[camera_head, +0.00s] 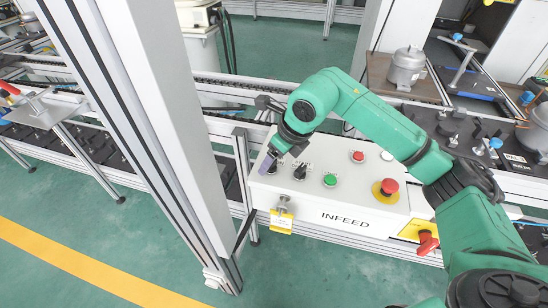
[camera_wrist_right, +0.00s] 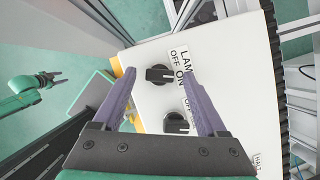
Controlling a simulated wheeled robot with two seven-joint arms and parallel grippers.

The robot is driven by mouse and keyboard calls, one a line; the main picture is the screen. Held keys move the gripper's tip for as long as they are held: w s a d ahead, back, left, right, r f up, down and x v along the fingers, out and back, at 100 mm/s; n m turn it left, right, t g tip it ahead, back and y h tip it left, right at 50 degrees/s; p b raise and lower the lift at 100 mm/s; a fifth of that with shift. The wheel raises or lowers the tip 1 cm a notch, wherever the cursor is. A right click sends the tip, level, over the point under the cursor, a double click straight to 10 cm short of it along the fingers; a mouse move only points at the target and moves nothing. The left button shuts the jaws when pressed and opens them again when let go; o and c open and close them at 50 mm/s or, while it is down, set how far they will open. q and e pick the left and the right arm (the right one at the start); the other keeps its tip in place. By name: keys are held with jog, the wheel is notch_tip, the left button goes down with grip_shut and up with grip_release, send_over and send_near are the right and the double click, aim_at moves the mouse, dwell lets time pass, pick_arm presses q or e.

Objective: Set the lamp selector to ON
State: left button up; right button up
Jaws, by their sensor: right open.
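The lamp selector (camera_wrist_right: 159,74) is a black knob on the white panel, beside the LAMP, OFF and ON lettering in the right wrist view. I cannot tell which setting it points to. My right gripper (camera_wrist_right: 158,77) is open, with its two purple fingers on either side of the knob in that view; contact cannot be told. In the head view my right gripper (camera_head: 267,164) is at the left end of the INFEED control box (camera_head: 310,205) and hides part of it. My left gripper (camera_wrist_right: 52,79) shows small at the left of the wrist view, apparently open and empty.
A second black selector (camera_wrist_right: 177,123) sits close to the right finger. The box also carries a green button (camera_head: 330,180), a red button (camera_head: 358,156) and a red emergency stop (camera_head: 388,187). A yellow tag (camera_head: 281,221) hangs in front. A grey post (camera_head: 165,100) stands left.

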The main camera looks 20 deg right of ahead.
jog(key=shift+s+d+r, duration=0.1)
jog(key=shift+r, duration=0.25)
jog(key=b+v, duration=0.2)
jog(key=v, duration=1.1)
jog(key=shift+r, duration=0.35)
jog(key=shift+s, duration=0.1)
